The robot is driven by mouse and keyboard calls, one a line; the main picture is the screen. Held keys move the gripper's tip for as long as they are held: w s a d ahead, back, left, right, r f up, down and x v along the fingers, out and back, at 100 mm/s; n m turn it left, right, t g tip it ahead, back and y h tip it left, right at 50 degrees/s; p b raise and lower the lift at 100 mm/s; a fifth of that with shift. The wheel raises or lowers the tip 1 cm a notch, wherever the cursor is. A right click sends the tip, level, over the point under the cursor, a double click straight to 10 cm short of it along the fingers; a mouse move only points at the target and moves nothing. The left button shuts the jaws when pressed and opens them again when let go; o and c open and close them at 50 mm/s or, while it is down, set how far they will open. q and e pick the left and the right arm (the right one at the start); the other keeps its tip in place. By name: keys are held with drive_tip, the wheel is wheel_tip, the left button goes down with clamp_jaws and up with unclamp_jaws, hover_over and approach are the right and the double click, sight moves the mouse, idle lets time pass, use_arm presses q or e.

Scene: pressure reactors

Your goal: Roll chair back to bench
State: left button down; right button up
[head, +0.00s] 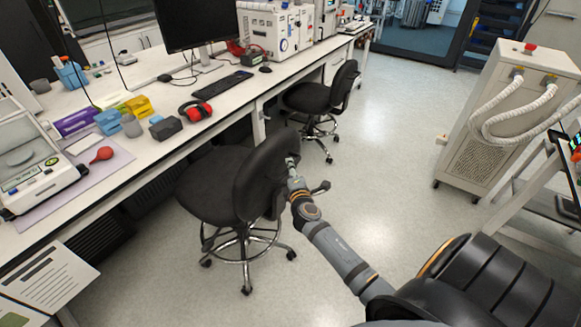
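A black swivel chair (211,188) with a chrome foot ring and castors stands at the bench (178,136), its seat partly under the bench's front edge. Its backrest (268,172) faces my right arm. My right gripper (292,162) is at the right side of this backrest and appears to touch it. The fingers are too small and partly hidden, so their opening does not show. My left gripper is outside the picture. A second black chair (308,97) stands farther along the same bench, also close to its edge.
A white wheeled unit with hoses (499,115) stands at the right. The pale floor (390,160) between it and the chairs is clear. A monitor (194,22), red earmuffs (195,110) and a scale (32,165) are on the bench. A printed sheet (45,285) is at lower left.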

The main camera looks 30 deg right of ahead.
drive_tip(key=shift+w+d, duration=0.2)
drive_tip(key=shift+w, duration=0.3)
drive_tip(key=shift+c, duration=0.4)
clamp_jaws()
drive_tip(key=shift+f, duration=0.1)
